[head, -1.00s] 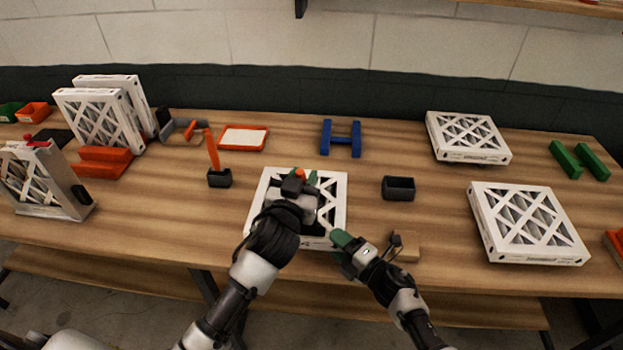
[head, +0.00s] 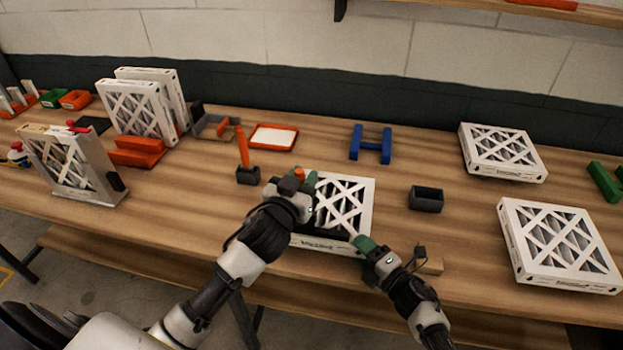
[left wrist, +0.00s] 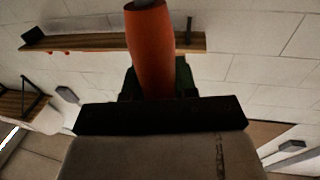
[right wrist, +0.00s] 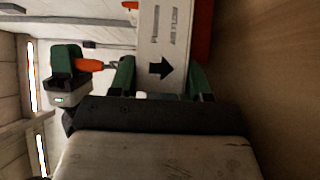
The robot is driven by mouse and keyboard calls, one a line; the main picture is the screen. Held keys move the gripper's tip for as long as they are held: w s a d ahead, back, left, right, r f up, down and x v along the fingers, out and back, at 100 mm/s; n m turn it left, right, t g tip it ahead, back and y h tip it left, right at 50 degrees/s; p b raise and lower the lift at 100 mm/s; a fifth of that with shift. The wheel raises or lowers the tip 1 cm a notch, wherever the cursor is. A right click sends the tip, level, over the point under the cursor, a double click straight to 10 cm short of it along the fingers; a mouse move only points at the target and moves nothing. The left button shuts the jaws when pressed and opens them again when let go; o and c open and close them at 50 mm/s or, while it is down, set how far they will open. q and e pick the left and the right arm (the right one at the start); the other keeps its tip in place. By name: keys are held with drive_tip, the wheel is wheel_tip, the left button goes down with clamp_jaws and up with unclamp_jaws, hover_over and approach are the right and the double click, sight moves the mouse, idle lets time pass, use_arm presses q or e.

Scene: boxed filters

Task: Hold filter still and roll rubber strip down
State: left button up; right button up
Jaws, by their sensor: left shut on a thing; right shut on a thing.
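A white filter (head: 346,205) with a lattice face lies flat near the table's front edge. My right gripper (head: 358,241) is at its front side; the right wrist view shows its green fingers around the filter's white side (right wrist: 165,40) with a black arrow. My left gripper (head: 303,182) is over the filter's left part, shut on an orange-handled tool (left wrist: 150,50). That tool (right wrist: 90,65) also shows in the right wrist view, with a thin metal shaft beyond the handle. My left gripper and arm cover the filter's left part. I cannot make out the rubber strip.
A dark block with an orange upright (head: 247,173) stands left of the filter. A black box (head: 426,199) and a small tan block (head: 430,262) are to the right. Two more filters lie at right, one at the front (head: 555,245). Bare wood separates them.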

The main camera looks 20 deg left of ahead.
use_arm(q)
drive_tip(key=d+r, duration=0.4)
drive_tip(key=r, duration=0.4)
drive_tip(key=shift+w, duration=0.45)
use_arm(e)
drive_tip(key=shift+f, duration=0.1)
idle(1.0)
drive_tip(key=o, duration=1)
drive_tip(key=v, duration=1.2)
